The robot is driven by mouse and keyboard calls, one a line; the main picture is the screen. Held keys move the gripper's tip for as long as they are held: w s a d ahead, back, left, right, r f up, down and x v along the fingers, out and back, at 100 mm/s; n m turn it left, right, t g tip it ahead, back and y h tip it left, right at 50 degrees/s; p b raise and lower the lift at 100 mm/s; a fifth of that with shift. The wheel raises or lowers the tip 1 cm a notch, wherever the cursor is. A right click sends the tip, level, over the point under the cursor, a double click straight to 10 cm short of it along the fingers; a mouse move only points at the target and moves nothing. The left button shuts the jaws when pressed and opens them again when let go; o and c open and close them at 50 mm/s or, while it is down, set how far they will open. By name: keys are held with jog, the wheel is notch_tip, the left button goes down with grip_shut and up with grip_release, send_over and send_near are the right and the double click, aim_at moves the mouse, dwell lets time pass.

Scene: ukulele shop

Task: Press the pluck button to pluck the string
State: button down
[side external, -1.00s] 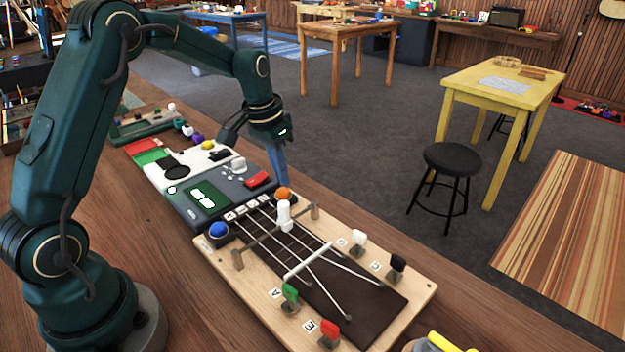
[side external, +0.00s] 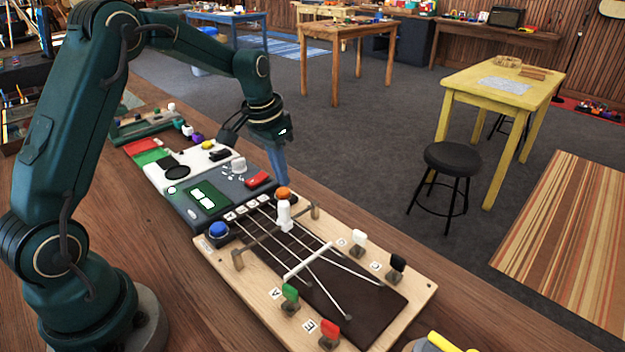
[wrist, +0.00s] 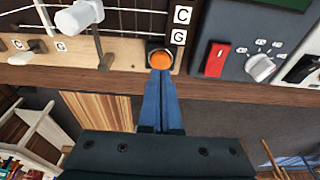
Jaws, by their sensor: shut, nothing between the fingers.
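The wooden string board (side external: 420,297) lies on the bench with strings over a dark panel. An orange round button (side external: 283,193) sits at its far right corner and also shows in the wrist view (wrist: 160,59). A blue round button (side external: 218,230) sits at the far left corner. I cannot read which one is the pluck button. My gripper (side external: 283,183) points down, shut and empty, with its blue fingertips right at the orange button. In the wrist view the fingertips (wrist: 159,76) overlap the button's near edge. I cannot tell whether they touch it.
A white knob (side external: 284,213) stands on the board close to the orange button. Coloured pegs, green (side external: 290,294), red (side external: 329,329), white (side external: 358,238) and black (side external: 397,263), rise from the near part. A grey tuner box with a red switch (side external: 258,179) adjoins the board.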

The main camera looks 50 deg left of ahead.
jog(key=shift+f, duration=0.1)
jog(key=shift+f, duration=0.4)
jog(key=shift+f, duration=0.55)
jog(key=shift+r, duration=3.75)
